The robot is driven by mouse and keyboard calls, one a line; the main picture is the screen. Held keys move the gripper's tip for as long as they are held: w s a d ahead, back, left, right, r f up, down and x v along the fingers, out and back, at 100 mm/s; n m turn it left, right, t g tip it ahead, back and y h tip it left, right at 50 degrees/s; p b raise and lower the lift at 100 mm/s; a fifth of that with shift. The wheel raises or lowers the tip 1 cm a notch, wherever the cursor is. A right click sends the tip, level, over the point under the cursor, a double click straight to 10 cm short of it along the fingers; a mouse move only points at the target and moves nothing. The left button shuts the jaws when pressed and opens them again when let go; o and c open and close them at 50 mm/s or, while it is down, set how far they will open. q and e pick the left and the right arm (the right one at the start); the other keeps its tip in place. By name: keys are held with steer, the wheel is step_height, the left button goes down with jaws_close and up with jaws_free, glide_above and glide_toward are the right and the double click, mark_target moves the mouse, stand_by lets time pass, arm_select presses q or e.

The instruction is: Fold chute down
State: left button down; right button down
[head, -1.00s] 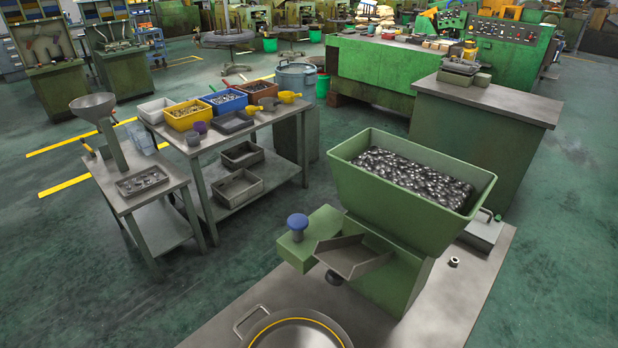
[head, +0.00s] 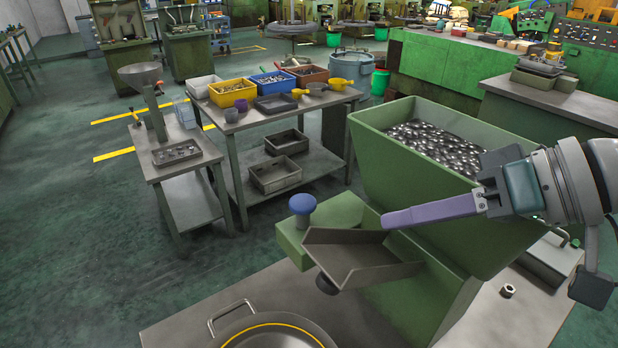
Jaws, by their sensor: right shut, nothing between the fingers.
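The chute (head: 350,252) is a grey metal tray with raised side walls, on the front of the green hopper machine (head: 385,150). It sticks out above the bench, and its exact tilt is hard to tell. A dark round knob (head: 326,284) shows under its front edge. My right gripper (head: 390,218) reaches in from the right with its purple fingers shut and empty. Its tips are at the chute's upper right edge, in front of the hopper wall; I cannot tell whether they touch. My left gripper is not in view.
A blue knob (head: 302,204) stands on a green block left of the chute. A round pan (head: 275,333) with a handle sits on the bench (head: 185,325) below. The hopper holds many metal parts (head: 440,145). A nut (head: 507,290) lies on the bench at right.

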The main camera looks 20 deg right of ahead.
mark_target(342, 266)
steer(key=x, duration=0.3)
steer(key=shift+w+a+f, duration=0.1)
steer(key=shift+w+a, duration=0.1)
steer(key=shift+a, duration=0.15)
steer(key=shift+s+a+f+p, duration=0.15)
steer(key=shift+a+f+p, duration=0.15)
steer(key=shift+f, duration=0.3)
steer(key=shift+s+a+f+p, duration=0.15)
steer(key=shift+a+f, duration=0.1)
steer(key=shift+f, duration=0.3)
steer(key=shift+s+a+f, duration=0.15)
steer(key=shift+a+f, duration=0.15)
steer(key=shift+f, duration=0.35)
steer(key=shift+s+a+f+n+h+p, duration=0.2)
steer(key=shift+a+f+n+h+p, duration=0.15)
steer(key=shift+a+f, duration=0.2)
step_height(342, 266, down, 11)
steer(key=s+a+n+t+h+b, duration=0.1)
steer(key=a+h+b, duration=0.2)
steer(key=shift+n+b, duration=0.35)
